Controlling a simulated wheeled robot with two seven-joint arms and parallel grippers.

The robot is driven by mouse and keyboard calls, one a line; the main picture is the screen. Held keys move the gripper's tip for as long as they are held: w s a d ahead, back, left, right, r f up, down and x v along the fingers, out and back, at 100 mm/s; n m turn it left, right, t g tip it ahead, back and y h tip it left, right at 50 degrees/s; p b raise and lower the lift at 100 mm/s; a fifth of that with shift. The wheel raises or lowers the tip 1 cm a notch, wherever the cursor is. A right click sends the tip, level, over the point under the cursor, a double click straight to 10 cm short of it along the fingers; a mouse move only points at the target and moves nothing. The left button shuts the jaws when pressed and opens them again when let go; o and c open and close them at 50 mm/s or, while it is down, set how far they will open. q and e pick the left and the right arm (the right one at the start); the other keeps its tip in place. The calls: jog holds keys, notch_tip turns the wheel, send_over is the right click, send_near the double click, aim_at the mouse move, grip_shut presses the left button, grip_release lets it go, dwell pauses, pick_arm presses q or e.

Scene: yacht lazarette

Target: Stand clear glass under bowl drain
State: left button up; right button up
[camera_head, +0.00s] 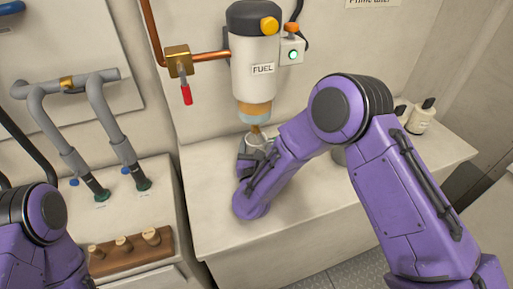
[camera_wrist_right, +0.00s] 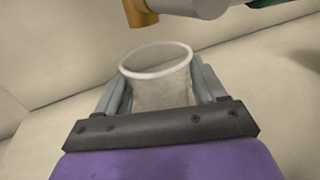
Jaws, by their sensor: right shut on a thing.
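The clear glass (camera_wrist_right: 158,84) stands upright between the fingers of my right gripper (camera_wrist_right: 160,92), which is shut on it. In the head view the glass (camera_head: 258,141) shows small beside my right gripper (camera_head: 252,155), partly hidden by it and the wrist. The fuel filter (camera_head: 252,68) hangs on the wall above, with an amber and blue bowl (camera_head: 253,114) at its bottom. The brass bowl drain (camera_head: 256,130) points down close over the glass. In the right wrist view the brass drain (camera_wrist_right: 140,13) is beyond the rim, slightly left. My left gripper is out of view.
A white bench top (camera_head: 215,215) lies under the right gripper, clear at the front. A brass valve with a red handle (camera_head: 186,94) is left of the filter. Grey hoses (camera_head: 90,135) and a wooden rack (camera_head: 130,250) are at the left.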

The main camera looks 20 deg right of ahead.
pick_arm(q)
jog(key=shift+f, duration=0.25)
pick_arm(e)
jog(key=o, duration=1.1)
jog(key=shift+s+a+f, duration=0.1)
jog(key=shift+s+f, duration=0.25)
jog(key=shift+f, duration=0.5)
jog(key=shift+r+p, duration=0.35)
jog(key=shift+w+r+p, duration=0.25)
jog(key=shift+r+p, duration=0.3)
jog(key=shift+p, duration=0.25)
jog(key=shift+s+a+f+y+b, duration=0.3)
jog(key=shift+s+a+f+b, duration=0.2)
jog(key=shift+s+f+b, duration=0.45)
jog(key=v, duration=0.3)
jog(key=b+v, duration=0.1)
jog(key=v, duration=0.2)
jog(key=r+b+v, duration=0.1)
jog(key=v, duration=0.2)
jog(key=shift+a+r, duration=0.1)
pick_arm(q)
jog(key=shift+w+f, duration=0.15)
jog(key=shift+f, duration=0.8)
pick_arm(e)
jog(key=shift+s+r, duration=0.15)
jog(key=shift+s, duration=0.1)
